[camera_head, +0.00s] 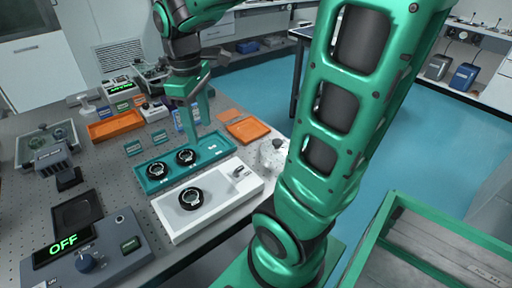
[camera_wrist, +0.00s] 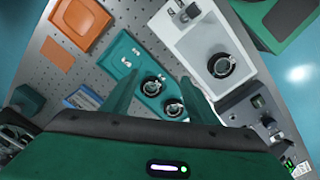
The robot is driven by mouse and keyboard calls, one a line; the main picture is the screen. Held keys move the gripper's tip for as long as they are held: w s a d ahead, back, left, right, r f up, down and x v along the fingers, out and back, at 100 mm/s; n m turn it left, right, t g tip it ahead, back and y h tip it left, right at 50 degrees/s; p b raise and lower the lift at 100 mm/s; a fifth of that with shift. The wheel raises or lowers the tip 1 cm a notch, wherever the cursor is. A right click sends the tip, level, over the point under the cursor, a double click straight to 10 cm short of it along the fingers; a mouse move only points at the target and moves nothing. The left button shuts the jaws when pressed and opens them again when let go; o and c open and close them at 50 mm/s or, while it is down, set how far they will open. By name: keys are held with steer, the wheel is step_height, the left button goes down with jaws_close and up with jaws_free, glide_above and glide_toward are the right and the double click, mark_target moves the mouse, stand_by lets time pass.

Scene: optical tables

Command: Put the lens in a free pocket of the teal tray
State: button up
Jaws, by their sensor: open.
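The teal tray (camera_head: 218,158) lies on the optical table with two black-ringed round lenses, one (camera_head: 157,170) at its left and one (camera_head: 187,157) near its middle. Its right end shows small white marks and no lens. A similar lens (camera_head: 190,198) sits in the white tray (camera_head: 215,213) in front. My gripper (camera_head: 197,118) is above the teal tray, open, with nothing between its fingers. In the wrist view, my gripper (camera_wrist: 160,80) spreads over the teal tray (camera_wrist: 121,45); the lens (camera_wrist: 221,66) in the white tray is right of the fingers.
A small metal piece (camera_head: 240,172) stands at the white tray's right end. Orange trays (camera_head: 248,129) lie behind the teal tray. A control box with an OFF display (camera_head: 63,244) is at front left. A green-framed cart (camera_head: 425,235) stands at right.

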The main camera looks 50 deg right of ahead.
steer(key=s+d+f+m, duration=0.2)
steer(key=s+d+m, duration=0.1)
steer(key=s+m, duration=0.3)
steer(key=s+d+f+m, duration=0.1)
steer(key=s+d+m, duration=0.2)
steer(key=s, duration=0.7)
steer(key=m, duration=0.2)
steer(key=shift+d+f+m+y, duration=0.25)
steer(key=shift+f+m+y, duration=0.05)
steer(key=shift+f+m, duration=0.1)
steer(key=shift+s, duration=0.1)
